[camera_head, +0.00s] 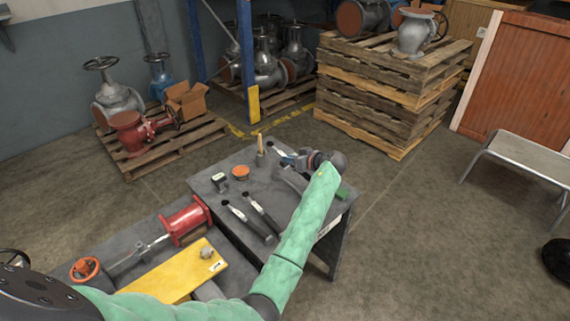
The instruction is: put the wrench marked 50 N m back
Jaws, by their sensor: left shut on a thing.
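My left gripper (290,160) is over the far right part of the grey table (207,187), at the end of my green-sleeved arm. It is shut on a wrench (276,151) with a dark handle end and a pale label; the rest of the wrench is largely hidden by the gripper. Two more dark-handled wrenches with pale labels, a left one (240,215) and a right one (262,211), lie side by side at the table's near edge. The label markings are too small to read, so I cannot tell which is marked 50 N m. My right gripper is not in view.
A small dark box (218,180), an orange disc (240,172) and a wooden-handled tool (260,150) are on the table. A lower bench at left holds a red flanged pipe (185,220) and a yellow plate (180,277).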

